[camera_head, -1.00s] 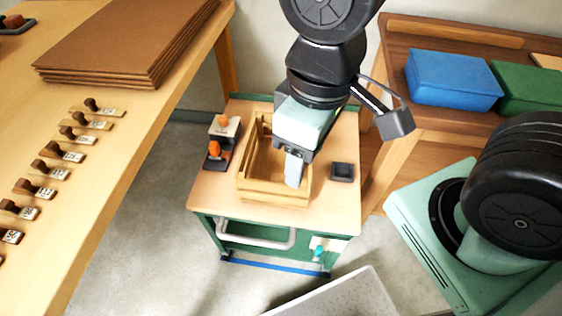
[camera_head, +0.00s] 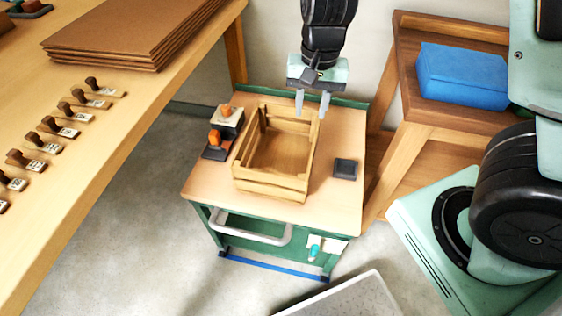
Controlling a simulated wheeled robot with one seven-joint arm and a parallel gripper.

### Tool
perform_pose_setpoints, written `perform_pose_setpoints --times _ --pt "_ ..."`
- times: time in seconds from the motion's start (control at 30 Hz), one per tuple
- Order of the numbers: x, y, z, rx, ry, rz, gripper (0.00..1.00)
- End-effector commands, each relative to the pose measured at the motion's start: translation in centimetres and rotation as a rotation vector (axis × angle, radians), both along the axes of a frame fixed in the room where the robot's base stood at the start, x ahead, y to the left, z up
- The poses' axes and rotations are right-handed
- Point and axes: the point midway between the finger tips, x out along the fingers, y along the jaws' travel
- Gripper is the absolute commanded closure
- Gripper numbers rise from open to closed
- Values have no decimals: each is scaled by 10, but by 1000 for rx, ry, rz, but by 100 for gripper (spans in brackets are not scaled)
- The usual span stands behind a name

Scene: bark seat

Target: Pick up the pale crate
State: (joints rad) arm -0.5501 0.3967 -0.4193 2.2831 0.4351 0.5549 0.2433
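The pale crate (camera_head: 270,187) is an open, slatted wooden box. It stands upright on the wooden top of a small green cart, and its inside looks empty. My gripper (camera_head: 312,104) is above the crate's far right corner, with its two grey fingers pointing down and spread apart. Nothing is between the fingers. I cannot tell exactly how far above the crate's rim the fingertips are.
An orange-handled item (camera_head: 222,131) on dark blocks stands left of the crate. A small dark square box (camera_head: 345,169) lies to its right. A long table with several stamps (camera_head: 60,127) is at left. A blue box (camera_head: 462,76) sits on the wooden shelf at right.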

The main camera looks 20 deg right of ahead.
Motion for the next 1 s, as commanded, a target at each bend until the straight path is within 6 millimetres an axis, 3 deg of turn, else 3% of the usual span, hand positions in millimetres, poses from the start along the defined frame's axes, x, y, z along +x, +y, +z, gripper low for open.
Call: perform_pose_setpoints --times 0.1,0.23,0.7,1.0 --pt "18 -27 -17 -47 -13 -118 65" --pt "25 -39 -24 -65 -23 -166 65" --pt "25 -40 -115 -66 -20 -169 65" --pt "26 -39 -142 -64 -24 -166 65"
